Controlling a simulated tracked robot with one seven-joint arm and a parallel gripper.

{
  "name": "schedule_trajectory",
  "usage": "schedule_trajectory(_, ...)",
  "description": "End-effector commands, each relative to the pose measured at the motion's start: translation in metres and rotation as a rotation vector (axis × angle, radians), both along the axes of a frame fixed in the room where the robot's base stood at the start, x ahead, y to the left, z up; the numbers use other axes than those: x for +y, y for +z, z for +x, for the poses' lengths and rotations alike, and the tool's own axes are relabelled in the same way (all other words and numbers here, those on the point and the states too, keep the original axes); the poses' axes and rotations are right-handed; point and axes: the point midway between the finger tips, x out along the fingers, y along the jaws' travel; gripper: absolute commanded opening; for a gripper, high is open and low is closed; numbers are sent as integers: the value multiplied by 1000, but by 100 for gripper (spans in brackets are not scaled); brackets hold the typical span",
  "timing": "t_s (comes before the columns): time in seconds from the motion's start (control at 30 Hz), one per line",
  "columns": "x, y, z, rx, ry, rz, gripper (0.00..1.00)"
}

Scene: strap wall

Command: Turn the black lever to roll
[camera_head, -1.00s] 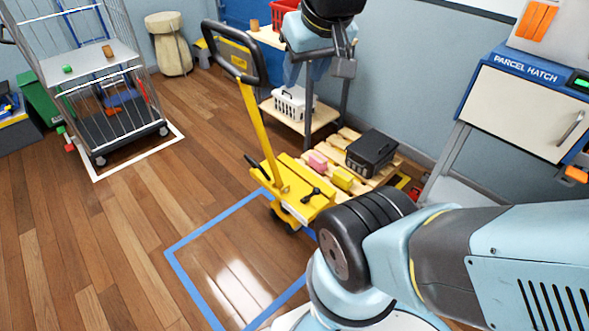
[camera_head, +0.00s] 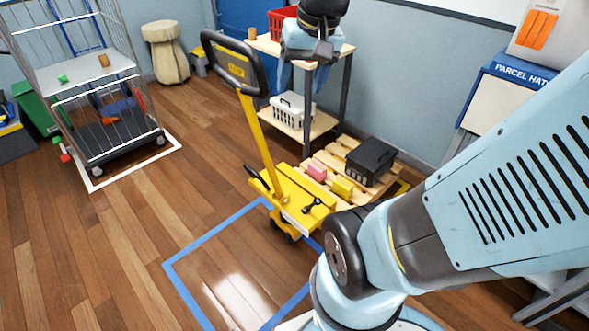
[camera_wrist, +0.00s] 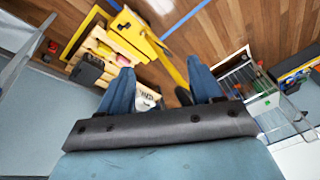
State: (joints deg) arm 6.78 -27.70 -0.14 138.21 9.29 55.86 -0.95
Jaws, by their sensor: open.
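The small black lever (camera_head: 313,206) lies on the yellow deck of the pallet truck (camera_head: 290,192), to the right of the foot of its yellow pole. Any roll marking beside it is too small to read. My gripper (camera_head: 295,88) is high up in front of the shelf, well above and behind the lever, touching nothing that I can see. In the wrist view its two blue fingers (camera_wrist: 160,68) stand wide apart and empty.
A wooden pallet (camera_head: 340,155) with pink and yellow blocks and a black case (camera_head: 371,159) lies behind the truck. The truck's tall black handle (camera_head: 235,62) rises left of my gripper. Blue floor tape (camera_head: 190,285) marks clear floor in front. A wire cage trolley (camera_head: 85,75) stands left.

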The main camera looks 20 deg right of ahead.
Motion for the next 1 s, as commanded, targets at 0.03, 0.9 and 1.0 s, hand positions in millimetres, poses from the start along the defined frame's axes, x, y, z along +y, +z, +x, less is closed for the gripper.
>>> schedule_trajectory(0.03,-3,-7,9,41,-26,28,65)
schedule_trajectory(0.9,-80,-145,141,527,-467,592,65)
schedule_trajectory(1.0,-94,-168,152,567,-521,667,65)
